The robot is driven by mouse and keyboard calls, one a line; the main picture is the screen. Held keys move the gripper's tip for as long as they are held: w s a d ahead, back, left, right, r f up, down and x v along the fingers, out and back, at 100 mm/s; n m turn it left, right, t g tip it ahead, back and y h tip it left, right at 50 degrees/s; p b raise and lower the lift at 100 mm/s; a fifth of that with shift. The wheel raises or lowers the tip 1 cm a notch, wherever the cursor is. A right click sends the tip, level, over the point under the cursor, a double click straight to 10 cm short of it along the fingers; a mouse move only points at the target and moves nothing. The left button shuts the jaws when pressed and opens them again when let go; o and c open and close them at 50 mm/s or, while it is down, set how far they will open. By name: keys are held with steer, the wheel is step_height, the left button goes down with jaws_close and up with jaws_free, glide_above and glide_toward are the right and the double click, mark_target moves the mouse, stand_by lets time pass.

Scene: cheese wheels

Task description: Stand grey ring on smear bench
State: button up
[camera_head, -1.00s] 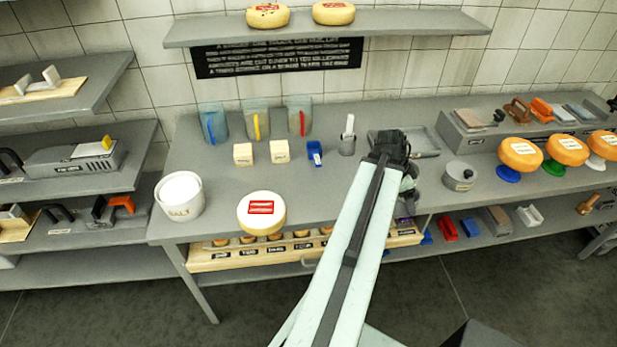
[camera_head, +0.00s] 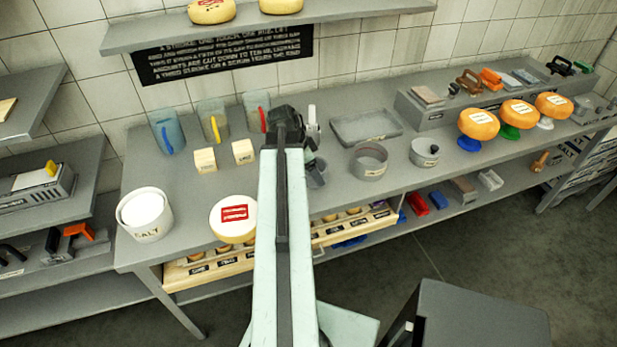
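A grey ring (camera_head: 368,161), open in the middle, stands on the long grey bench (camera_head: 335,190), right of my gripper and in front of a shallow grey tray (camera_head: 366,127). No readable label tells me which surface is the smear bench. My gripper (camera_head: 290,125) is dark and seen from behind, over the bench left of the ring and apart from it. Its fingers are hidden, so I cannot tell whether it is open or holds anything. A grey cup (camera_head: 317,172) shows partly behind my arm.
A lidded grey pot (camera_head: 424,152) stands close right of the ring. Orange cheeses (camera_head: 478,123) on coloured stands are further right. A white cheese (camera_head: 233,218), a salt tub (camera_head: 145,214) and jugs (camera_head: 212,121) stand on the left. A wall shelf (camera_head: 265,27) hangs above.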

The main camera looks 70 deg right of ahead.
steer(key=shift+w, duration=0.6)
steer(key=shift+w+f, duration=0.2)
steer(key=shift+w, duration=0.35)
step_height(320, 180, down, 4)
steer(key=b, duration=0.4)
steer(key=shift+s+r, duration=0.15)
steer(key=shift+r, duration=0.2)
steer(key=shift+f, duration=0.1)
steer(key=o, duration=1.3)
steer(key=shift+o, duration=0.2)
